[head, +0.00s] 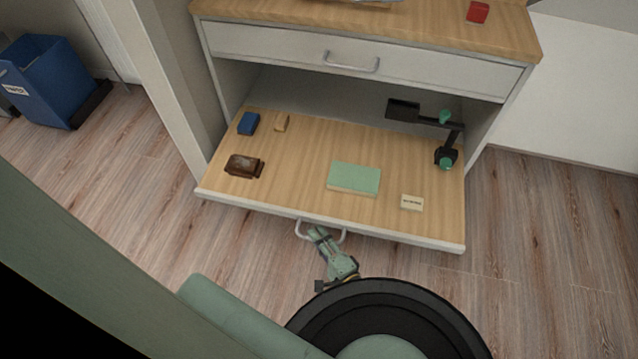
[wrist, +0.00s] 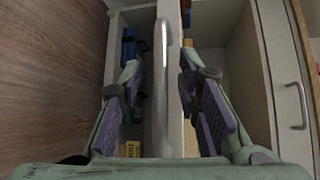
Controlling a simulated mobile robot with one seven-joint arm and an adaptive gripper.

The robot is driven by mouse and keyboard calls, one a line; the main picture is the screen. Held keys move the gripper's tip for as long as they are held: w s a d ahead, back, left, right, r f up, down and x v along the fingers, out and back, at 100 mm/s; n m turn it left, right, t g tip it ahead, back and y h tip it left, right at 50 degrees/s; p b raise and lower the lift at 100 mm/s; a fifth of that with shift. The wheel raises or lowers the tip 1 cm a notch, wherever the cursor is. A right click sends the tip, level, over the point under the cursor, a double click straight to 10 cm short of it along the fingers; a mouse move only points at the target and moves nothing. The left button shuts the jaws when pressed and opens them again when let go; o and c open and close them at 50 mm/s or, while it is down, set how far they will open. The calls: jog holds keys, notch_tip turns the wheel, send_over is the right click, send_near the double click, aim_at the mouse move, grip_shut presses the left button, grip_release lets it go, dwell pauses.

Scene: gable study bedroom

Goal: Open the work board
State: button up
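The work board (head: 300,165) is a wood-topped shelf with a white front edge, extended well out of the white cabinet below its closed upper drawer (head: 365,62). Its front handle (head: 299,231) is a pale metal bow. My gripper (head: 319,233) is at this handle, in front of the board's edge. In the wrist view the handle (wrist: 163,60) runs between the two fingers of my gripper (wrist: 160,90). The fingers stand apart, with visible gaps between the purple pads and the bar.
On the board lie a green book (head: 354,178), a dark brown item (head: 244,165), a blue block (head: 248,123), a small wooden piece (head: 282,122) and a labelled card (head: 412,202). A black-and-green stand (head: 446,155) is at the right. A blue bin (head: 50,80) stands far left.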

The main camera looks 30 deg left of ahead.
jog(key=v, duration=1.2)
jog(key=shift+f, duration=0.1)
